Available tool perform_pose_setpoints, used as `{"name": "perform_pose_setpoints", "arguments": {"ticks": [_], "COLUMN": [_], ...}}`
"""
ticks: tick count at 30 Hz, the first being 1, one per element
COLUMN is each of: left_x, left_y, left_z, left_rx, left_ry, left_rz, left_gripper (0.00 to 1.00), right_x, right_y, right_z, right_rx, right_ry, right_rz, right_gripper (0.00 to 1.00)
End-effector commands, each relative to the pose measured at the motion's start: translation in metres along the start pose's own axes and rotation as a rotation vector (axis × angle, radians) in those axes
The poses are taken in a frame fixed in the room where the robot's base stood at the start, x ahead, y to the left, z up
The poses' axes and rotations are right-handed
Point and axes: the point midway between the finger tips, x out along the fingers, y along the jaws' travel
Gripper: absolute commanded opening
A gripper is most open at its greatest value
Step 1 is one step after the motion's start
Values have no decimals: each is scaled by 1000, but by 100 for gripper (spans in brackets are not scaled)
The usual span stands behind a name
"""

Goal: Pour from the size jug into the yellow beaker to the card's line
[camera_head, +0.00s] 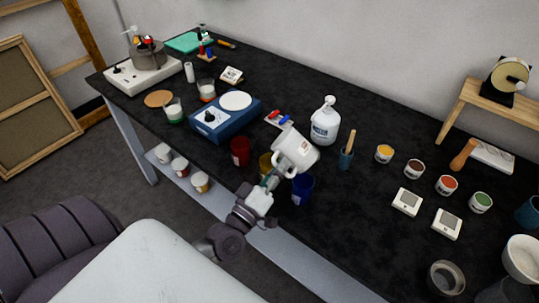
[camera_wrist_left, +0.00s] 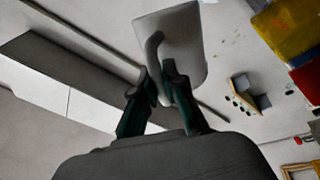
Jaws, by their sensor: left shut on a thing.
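The white size jug (camera_head: 298,150) is tilted above the front of the black bench. My left gripper (camera_head: 272,179) is shut on its handle; the jug and handle also show in the left wrist view (camera_wrist_left: 183,45). The yellow beaker (camera_head: 265,163) stands on the bench just left of the jug, partly hidden behind the jug and gripper; it also shows at the upper right of the left wrist view (camera_wrist_left: 290,27). I cannot see a stream, the level inside the beaker or its line. A small propped card (camera_head: 231,75) stands farther back; its marks are too small to read.
A red beaker (camera_head: 240,151) and a blue beaker (camera_head: 303,189) stand either side of the yellow one. A white pump bottle (camera_head: 325,121) stands behind the jug, and a blue hotplate (camera_head: 225,117) to the left. Small paint pots stand to the right.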

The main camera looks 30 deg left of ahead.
Motion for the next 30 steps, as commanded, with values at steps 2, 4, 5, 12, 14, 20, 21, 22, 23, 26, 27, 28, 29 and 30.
{"name": "perform_pose_setpoints", "arguments": {"ticks": [2, 4, 5, 12, 14, 20, 21, 22, 23, 26, 27, 28, 29, 30], "left_x": [1, 2, 2, 0, 0, 0, 0, 0, 0, 0, 0, 0, 0, 0], "left_y": [4, 6, 7, 1, 0, 0, 0, 0, 0, 0, 0, 0, 0, 0], "left_z": [-3, -5, -6, 3, 4, 4, 4, 4, 4, 4, 4, 4, 4, 4], "left_rx": [34, 80, 100, 268, 278, 278, 277, 277, 277, 277, 276, 276, 276, 276], "left_ry": [-8, -20, -25, -67, -69, -69, -68, -69, -68, -68, -68, -68, -68, -68], "left_rz": [-1, -3, -4, -11, -11, -10, -10, -10, -10, -10, -10, -10, -10, -10], "left_gripper": [0, 0, 0, 0, 0, 0, 0, 0, 0, 0, 0, 0, 0, 0], "right_x": [-8, -17, -20, -30, -30, -29, -29, -29, -29, -29, -29, -29, -29, -29], "right_y": [0, 0, 0, 0, 0, 0, 0, 0, 0, 0, 0, 0, 0, 0], "right_z": [-1, -1, -2, -2, -2, -2, -2, -2, -2, -2, -2, -2, -2, -2], "right_rx": [0, 0, 0, 0, 0, 0, 0, 0, 0, 0, 0, 0, 0, 0], "right_ry": [0, 0, 0, -1, -1, -1, -1, -1, -1, -1, -1, -1, -1, -1], "right_rz": [0, 0, 0, 0, 0, 0, 0, 0, 0, 0, -1, -1, -1, -1], "right_gripper": [40, 40, 40, 40, 40, 40, 40, 40, 40, 40, 40, 40, 40, 40]}}
